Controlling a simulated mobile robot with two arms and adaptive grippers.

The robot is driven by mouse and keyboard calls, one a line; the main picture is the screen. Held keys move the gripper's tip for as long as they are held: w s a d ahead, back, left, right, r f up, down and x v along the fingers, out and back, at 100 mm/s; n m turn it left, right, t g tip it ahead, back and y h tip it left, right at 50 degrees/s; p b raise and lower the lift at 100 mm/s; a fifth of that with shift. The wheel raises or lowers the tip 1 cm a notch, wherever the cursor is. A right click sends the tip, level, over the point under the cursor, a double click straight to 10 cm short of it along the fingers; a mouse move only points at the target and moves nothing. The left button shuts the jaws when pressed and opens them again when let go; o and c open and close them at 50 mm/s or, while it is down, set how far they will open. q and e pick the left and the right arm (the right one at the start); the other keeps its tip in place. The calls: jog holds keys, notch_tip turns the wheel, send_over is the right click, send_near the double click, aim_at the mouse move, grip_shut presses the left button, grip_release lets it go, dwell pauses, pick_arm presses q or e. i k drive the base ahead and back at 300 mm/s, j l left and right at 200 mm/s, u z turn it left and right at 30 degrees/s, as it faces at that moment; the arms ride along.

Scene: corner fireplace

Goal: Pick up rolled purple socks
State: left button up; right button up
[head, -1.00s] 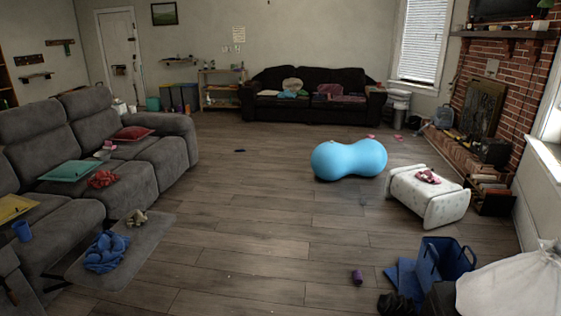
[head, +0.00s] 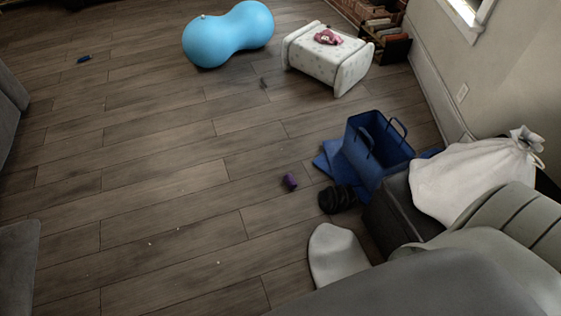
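The rolled purple socks (head: 290,182) are a small dark purple bundle on the wooden floor, right of the middle of the head view. They lie a little left of a blue mat and a black bundle, apart from both. Nothing covers them. Neither of my grippers shows in the view.
Right of the socks are a black bundle (head: 338,198), a blue mat (head: 328,163), a blue open bin (head: 381,148), a dark box (head: 398,216) and a white sack (head: 462,180). A patterned white footstool (head: 327,70) and blue peanut ball (head: 228,35) stand farther back. Floor leftward is mostly clear.

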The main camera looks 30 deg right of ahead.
aim_at(290, 180)
jog(key=i, duration=1.95)
jog(key=i+l+z, duration=0.1)
jog(key=i+z, duration=0.4)
jog(key=i+j+z, duration=0.2)
jog(key=i+z, duration=0.3)
jog(key=i, duration=0.15)
jog(key=i+j+z, duration=0.5)
jog(key=i+l+z, duration=0.1)
jog(key=i+z, duration=0.5)
jog(key=z, duration=0.2)
jog(key=i+z, duration=0.4)
jog(key=i+j+z, duration=0.15)
jog(key=z, duration=0.25)
jog(key=i, duration=0.05)
